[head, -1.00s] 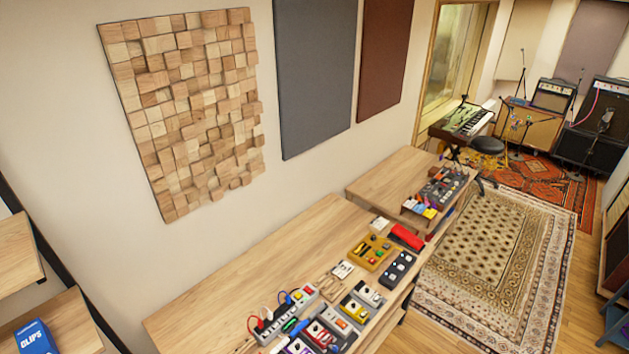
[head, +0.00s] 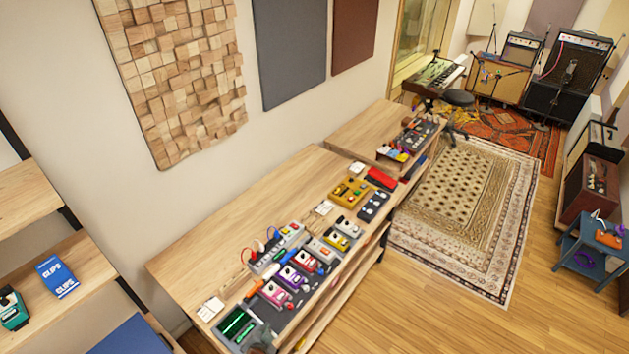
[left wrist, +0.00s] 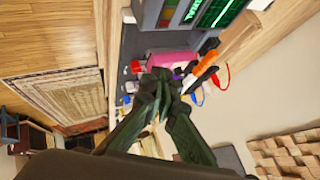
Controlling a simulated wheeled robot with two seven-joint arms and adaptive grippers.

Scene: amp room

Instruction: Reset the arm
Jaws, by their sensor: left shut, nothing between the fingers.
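My left gripper (left wrist: 160,88) shows in the left wrist view as two dark fingers whose tips meet, with nothing between them. A device with green screens (head: 237,325) lies beside the gripper. My right gripper is not in view.
Several pedals and cables cover the right part of the table; its left part is bare. A shelf with a blue CLIPS box (head: 57,278) and a green pedal (head: 12,308) stands at left. A blue side table (head: 590,250) is at right. The rug (head: 465,205) lies beyond.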

